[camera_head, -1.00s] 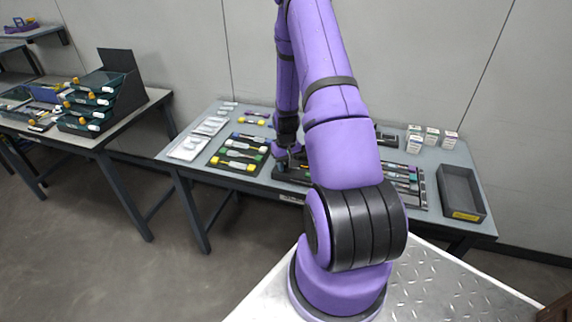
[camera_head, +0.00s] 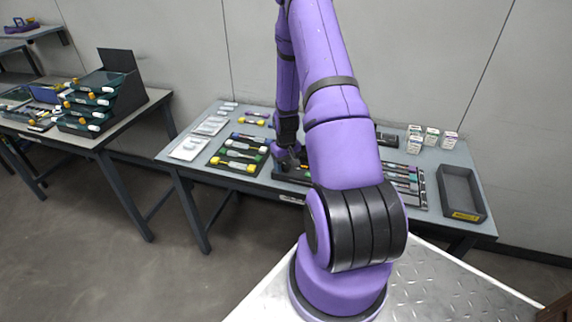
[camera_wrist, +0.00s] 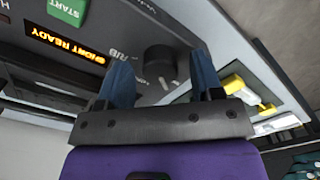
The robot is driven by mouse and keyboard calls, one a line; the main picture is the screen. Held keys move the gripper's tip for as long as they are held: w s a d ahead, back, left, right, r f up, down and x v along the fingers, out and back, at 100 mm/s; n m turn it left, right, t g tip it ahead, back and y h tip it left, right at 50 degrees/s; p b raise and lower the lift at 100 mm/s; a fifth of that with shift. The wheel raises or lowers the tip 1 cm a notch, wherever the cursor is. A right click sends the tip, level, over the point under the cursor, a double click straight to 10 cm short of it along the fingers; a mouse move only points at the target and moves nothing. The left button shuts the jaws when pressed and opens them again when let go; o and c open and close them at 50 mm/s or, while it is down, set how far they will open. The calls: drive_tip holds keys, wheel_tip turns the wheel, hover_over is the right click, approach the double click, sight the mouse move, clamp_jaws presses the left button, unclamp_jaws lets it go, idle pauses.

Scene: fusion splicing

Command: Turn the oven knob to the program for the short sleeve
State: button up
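The oven knob (camera_wrist: 160,62) is a dark round dial on a grey panel in the wrist view, with a light pointer mark near its lower edge. My gripper (camera_wrist: 158,57) is open, with one blue finger to the left of the knob and one to the right. Gaps show between the knob and both fingers in the picture; I cannot tell the depth. An amber display (camera_wrist: 64,44) shows tilted text ending in "READY"; its first word looks like "SHORT" but is not clear. A green START button (camera_wrist: 67,10) is beside it. In the head view my arm hides most of the oven.
The grey work table (camera_head: 222,185) carries a mat with yellow-ended tools (camera_head: 236,162), small white boxes (camera_head: 432,135) and an empty dark tray (camera_head: 462,192). Floor between the tables is clear.

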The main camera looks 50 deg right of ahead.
sight(286, 165)
drive_tip(key=shift+r, duration=0.1)
wheel_tip(286, 165, up, 11)
drive_tip(key=shift+f, duration=0.2)
idle(0.4)
idle(0.5)
